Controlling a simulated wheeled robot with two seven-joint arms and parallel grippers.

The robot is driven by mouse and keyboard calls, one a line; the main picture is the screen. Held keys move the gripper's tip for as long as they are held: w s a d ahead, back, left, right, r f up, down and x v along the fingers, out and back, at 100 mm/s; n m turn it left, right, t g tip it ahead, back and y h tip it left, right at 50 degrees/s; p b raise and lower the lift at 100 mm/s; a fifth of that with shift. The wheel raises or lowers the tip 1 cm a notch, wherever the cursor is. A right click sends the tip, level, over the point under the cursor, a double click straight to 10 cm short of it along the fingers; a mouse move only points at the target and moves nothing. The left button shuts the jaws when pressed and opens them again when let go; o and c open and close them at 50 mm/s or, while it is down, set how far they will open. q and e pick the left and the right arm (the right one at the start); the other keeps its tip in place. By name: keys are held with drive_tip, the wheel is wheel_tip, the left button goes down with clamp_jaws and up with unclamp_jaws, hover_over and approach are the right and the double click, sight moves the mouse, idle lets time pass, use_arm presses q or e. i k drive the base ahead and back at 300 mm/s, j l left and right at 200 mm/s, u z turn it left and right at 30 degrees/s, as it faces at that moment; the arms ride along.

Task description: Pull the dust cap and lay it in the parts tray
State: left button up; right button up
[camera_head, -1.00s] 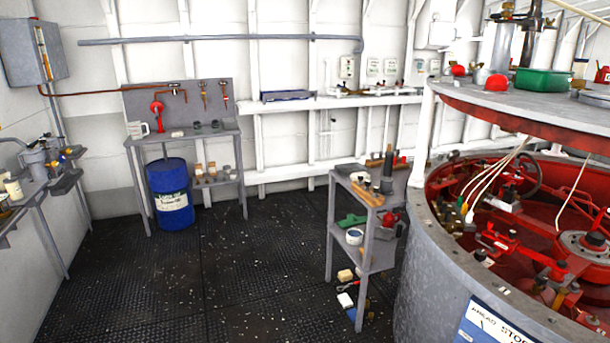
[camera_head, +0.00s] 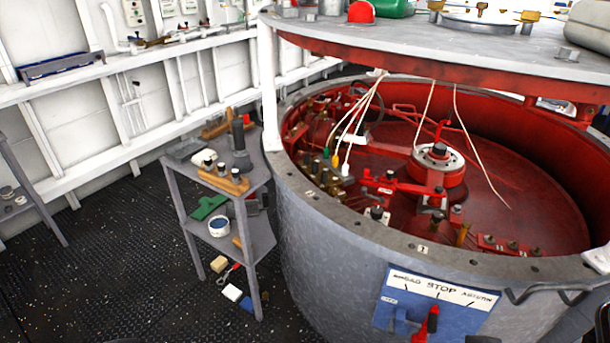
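I cannot pick out the dust cap for certain. White leads with green, yellow and white plugs (camera_head: 338,162) hang into the open red-lined drum (camera_head: 540,190), near several small dark and brass fittings. A shallow blue tray (camera_head: 62,66) lies on the wall shelf at the upper left; I cannot tell whether it is the parts tray. Neither of my grippers can be made out in the head view.
A grey stand (camera_head: 262,178) with wooden blocks and a bowl (camera_head: 219,226) stands left of the drum. A blue STOP panel (camera_head: 435,298) with a red lever is on the drum's front. A plate (camera_head: 450,50) overhangs the drum. Dark floor (camera_head: 90,270) is open at the left.

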sight(188, 152)
drive_tip(key=i+j+z, duration=0.15)
drive_tip(key=i+j+u, duration=0.1)
drive_tip(key=i+j, duration=0.15)
drive_tip(key=i, duration=0.3)
drive_tip(key=i+j, duration=0.15)
drive_tip(key=i, duration=0.45)
drive_tip(key=i+j+u, duration=0.15)
drive_tip(key=i, duration=0.45)
